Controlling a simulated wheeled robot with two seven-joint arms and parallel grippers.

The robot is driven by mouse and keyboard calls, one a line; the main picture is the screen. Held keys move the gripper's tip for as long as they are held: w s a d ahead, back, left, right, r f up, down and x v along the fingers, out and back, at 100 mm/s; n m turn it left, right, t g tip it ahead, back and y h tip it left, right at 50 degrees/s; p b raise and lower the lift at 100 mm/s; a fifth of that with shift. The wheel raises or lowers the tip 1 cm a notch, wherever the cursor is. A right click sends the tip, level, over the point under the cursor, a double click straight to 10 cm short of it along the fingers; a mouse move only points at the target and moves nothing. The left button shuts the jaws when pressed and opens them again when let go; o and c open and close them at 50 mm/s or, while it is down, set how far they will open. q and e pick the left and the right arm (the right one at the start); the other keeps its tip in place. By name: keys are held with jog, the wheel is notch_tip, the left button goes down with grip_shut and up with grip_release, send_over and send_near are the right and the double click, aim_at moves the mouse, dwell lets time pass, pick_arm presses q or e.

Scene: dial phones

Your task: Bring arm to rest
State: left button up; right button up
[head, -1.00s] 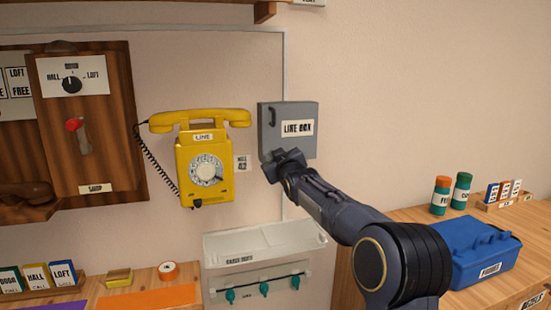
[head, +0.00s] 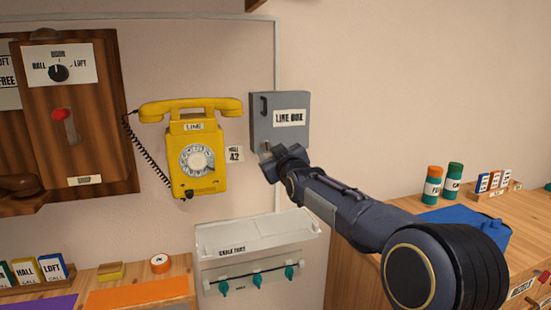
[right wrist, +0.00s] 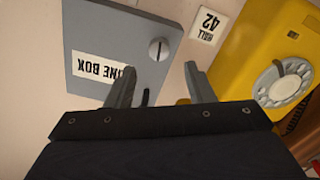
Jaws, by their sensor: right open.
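My right gripper (head: 277,158) is in front of the lower left part of the grey line box (head: 293,104) on the wall. In the right wrist view my right gripper (right wrist: 160,85) has its two fingers apart with nothing between them. The line box (right wrist: 100,40) shows upside down there, with a round slotted knob (right wrist: 158,48) on its door. The yellow dial phone (head: 197,145) hangs on the wall left of the gripper, its handset on top. It is partly seen in the right wrist view (right wrist: 265,35). My left gripper is not in view.
A blue case (head: 465,218) and orange and green canisters (head: 433,185) are on the right counter. A wooden switch panel (head: 105,90) is at left. The wall at upper right is clear.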

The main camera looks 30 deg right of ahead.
jog(key=shift+s, duration=0.55)
jog(key=s+a+f+m+g+y, duration=0.1)
jog(key=s+a+f+g+y, duration=0.25)
jog(key=s+a+f, duration=0.7)
jog(key=s+a+f+m+g+y, duration=0.1)
jog(key=s+a+f+g+y, duration=0.15)
jog(key=s+f+g, duration=0.9)
jog(key=s+a+f+m+t+y, duration=0.25)
jog(key=s+a+f, duration=0.4)
jog(key=s, duration=1.05)
notch_tip(320, 180, up, 17)
jog(key=n+p, duration=0.1)
jog(key=p, duration=1.4)
jog(key=shift+w+a+r+h+p, duration=0.15)
jog(key=shift+a+r+h+p, duration=0.05)
jog(key=shift+a+h+p, duration=0.2)
jog(key=shift+t, duration=0.25)
